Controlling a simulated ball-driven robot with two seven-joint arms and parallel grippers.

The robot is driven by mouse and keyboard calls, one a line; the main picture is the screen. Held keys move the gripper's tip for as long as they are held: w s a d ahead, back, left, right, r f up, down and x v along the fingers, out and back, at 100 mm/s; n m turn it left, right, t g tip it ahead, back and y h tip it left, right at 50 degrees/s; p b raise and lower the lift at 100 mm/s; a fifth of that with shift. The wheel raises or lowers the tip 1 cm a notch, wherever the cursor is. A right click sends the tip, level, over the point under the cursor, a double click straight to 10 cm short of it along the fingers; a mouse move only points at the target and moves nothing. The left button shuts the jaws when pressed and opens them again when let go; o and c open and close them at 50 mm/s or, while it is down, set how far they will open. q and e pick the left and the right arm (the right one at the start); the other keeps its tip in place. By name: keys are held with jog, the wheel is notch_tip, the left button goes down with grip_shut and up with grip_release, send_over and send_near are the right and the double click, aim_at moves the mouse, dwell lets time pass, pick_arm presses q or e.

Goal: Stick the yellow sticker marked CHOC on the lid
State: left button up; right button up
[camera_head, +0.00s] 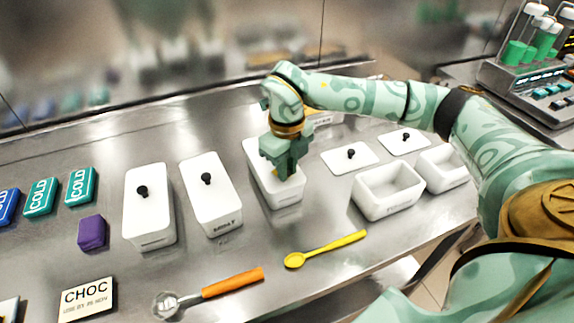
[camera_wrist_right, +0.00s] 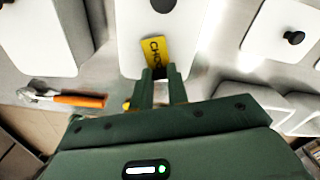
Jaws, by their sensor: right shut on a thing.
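The yellow sticker marked CHOC (camera_wrist_right: 155,54) is held at the tips of my right gripper (camera_wrist_right: 160,76). In the wrist view it lies over the near part of a white lid (camera_wrist_right: 188,38); I cannot tell whether it touches. A black knob (camera_wrist_right: 163,5) shows at that view's top edge. In the head view my right gripper (camera_head: 286,170) is over the white tub with this lid (camera_head: 258,156), the third closed tub from the left. The gripper hides the knob there, and the sticker cannot be made out. My left gripper is not in view.
Two closed white tubs (camera_head: 148,218) (camera_head: 221,203) stand to the left. Two open tubs (camera_head: 386,207) (camera_head: 436,180) and loose lids (camera_head: 337,158) (camera_head: 413,145) are to the right. A yellow spoon (camera_head: 326,249), an orange-handled scoop (camera_head: 232,282) and a CHOC card (camera_head: 87,299) lie in front.

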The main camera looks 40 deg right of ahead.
jog(key=shift+f, duration=0.3)
dwell(0.7)
jog(key=o, duration=1.4)
notch_tip(320, 180, up, 7)
jog(key=p, duration=0.6)
jog(key=shift+r+p, duration=0.1)
jog(key=shift+p, duration=0.3)
